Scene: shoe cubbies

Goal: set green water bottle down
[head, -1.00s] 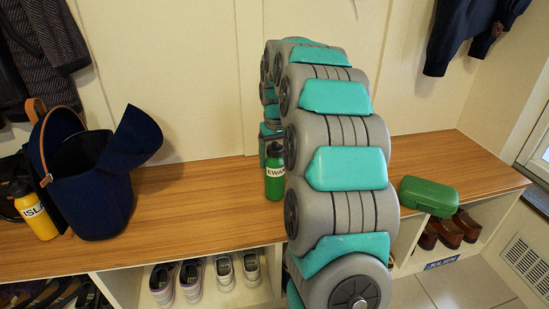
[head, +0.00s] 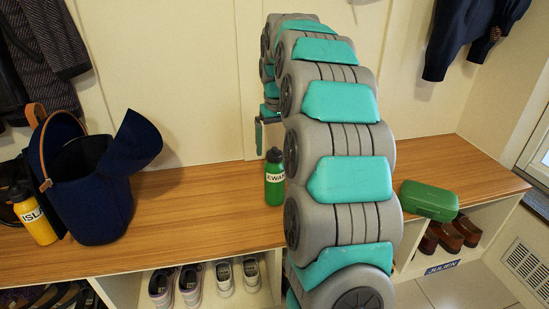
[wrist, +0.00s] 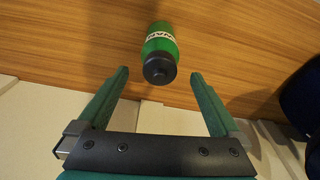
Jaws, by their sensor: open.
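The green water bottle (head: 274,185) stands upright on the wooden bench, with a black cap and a white name label. In the wrist view the bottle (wrist: 161,45) shows from above, cap toward me, just past my fingertips. My gripper (wrist: 159,74) is open and empty, with one finger on either side of the line to the bottle and a gap to each. In the head view my gripper is mostly hidden behind my arm, above and behind the bottle.
A dark blue bag (head: 92,195) and a yellow bottle (head: 35,217) stand at the left of the wooden bench (head: 190,215). A green case (head: 429,199) lies at the right. Shoes (head: 189,282) fill cubbies below. Bench between bag and green bottle is clear.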

